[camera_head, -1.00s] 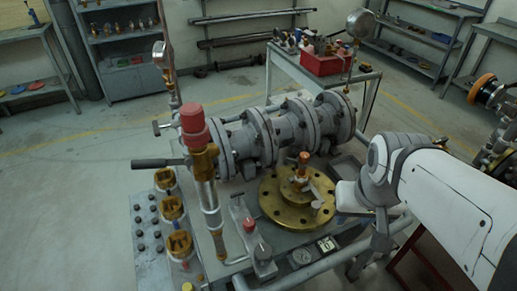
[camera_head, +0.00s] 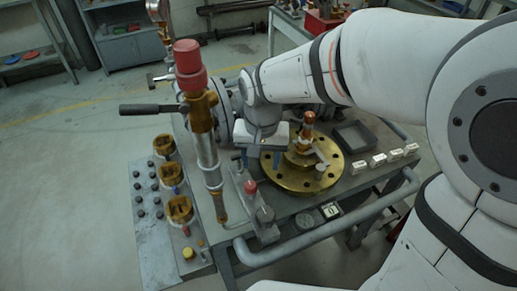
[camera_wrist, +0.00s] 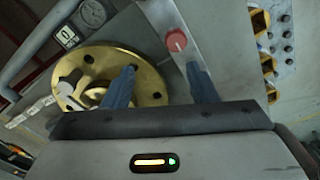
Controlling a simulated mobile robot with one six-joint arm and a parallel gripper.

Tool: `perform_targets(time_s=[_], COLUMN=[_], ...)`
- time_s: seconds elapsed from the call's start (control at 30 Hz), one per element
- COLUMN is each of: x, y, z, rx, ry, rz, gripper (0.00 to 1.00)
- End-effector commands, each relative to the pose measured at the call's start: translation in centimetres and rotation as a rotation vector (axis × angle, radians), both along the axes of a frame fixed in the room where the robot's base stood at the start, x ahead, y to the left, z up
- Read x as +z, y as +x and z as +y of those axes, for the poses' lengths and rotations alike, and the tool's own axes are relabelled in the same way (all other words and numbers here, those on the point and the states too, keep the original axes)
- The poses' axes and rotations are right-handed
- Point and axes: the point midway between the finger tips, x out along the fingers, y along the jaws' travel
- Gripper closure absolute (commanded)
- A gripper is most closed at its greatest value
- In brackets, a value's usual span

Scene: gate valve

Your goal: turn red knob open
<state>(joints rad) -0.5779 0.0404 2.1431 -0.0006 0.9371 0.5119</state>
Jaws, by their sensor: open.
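A small red knob (camera_head: 250,187) sits on a grey bar-like fitting beside the brass flange (camera_head: 318,183). In the wrist view the red knob (camera_wrist: 176,41) shows on its grey bar, ahead of the fingertips and between their lines, nearer the right finger. My gripper (camera_head: 257,163) is over the table, behind the knob in the head view, its blue fingers apart and pointing down. In the wrist view my gripper (camera_wrist: 162,74) is open, with nothing between the fingers touching them. The left finger overlaps the brass flange (camera_wrist: 146,75). A larger red cap (camera_head: 188,60) tops the brass column.
The brass column (camera_head: 203,130) with a black lever (camera_head: 153,109) stands left of my gripper. Brass fittings (camera_head: 180,209) line the panel at left. An empty dark tray (camera_head: 355,137) lies right of the flange. A grey rail (camera_head: 330,228) runs along the table's front.

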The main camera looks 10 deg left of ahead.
Motion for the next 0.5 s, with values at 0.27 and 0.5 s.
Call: perform_targets(time_s=[0.27, 0.5], x=[-2.8, -6.7], y=[-0.2, -0.2], z=[2.7, 2.6], rx=[0.007, 0.008], ry=[-0.014, -0.014], rz=[0.021, 0.021], gripper=[0.48, 0.48])
